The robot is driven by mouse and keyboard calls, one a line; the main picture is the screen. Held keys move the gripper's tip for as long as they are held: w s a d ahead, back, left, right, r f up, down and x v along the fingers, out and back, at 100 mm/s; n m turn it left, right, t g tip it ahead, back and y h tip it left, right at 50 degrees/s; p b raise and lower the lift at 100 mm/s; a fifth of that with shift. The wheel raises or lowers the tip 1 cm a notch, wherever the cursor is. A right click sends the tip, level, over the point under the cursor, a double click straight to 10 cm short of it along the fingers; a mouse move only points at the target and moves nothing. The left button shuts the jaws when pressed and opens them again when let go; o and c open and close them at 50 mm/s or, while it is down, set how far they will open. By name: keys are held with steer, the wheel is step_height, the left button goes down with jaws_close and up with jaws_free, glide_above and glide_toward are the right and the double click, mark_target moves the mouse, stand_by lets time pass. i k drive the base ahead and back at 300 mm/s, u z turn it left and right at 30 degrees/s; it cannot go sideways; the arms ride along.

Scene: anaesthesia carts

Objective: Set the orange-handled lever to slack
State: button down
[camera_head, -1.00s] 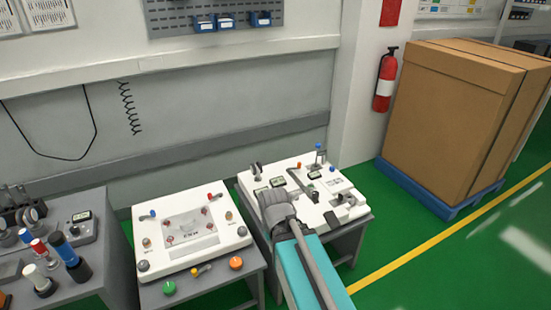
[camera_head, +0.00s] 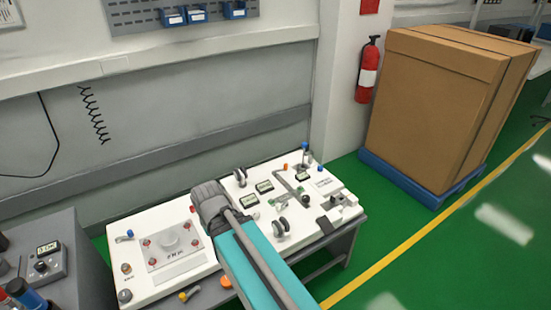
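Another small orange tip (camera_head: 285,167) stands at the back of the right white panel (camera_head: 262,173). Both are too small for me to tell which is the lever named, or its setting. My gripper (camera_head: 210,205) is seen from behind, over the area where the two panels meet. Its fingers are hidden, so I cannot see whether they are open or touching anything.
The right panel carries small displays (camera_head: 264,187), a blue-topped post (camera_head: 305,147) and several grey fittings. A blue-tipped part (camera_head: 130,233) sits on the left panel. An orange button (camera_head: 225,281) is on the front. Cardboard boxes (camera_head: 430,110) stand on a blue pallet; green floor lies between.

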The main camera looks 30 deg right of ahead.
mark_target(286, 166)
steer(key=z, duration=0.3)
steer(key=i, duration=0.85)
steer(key=z, duration=0.85)
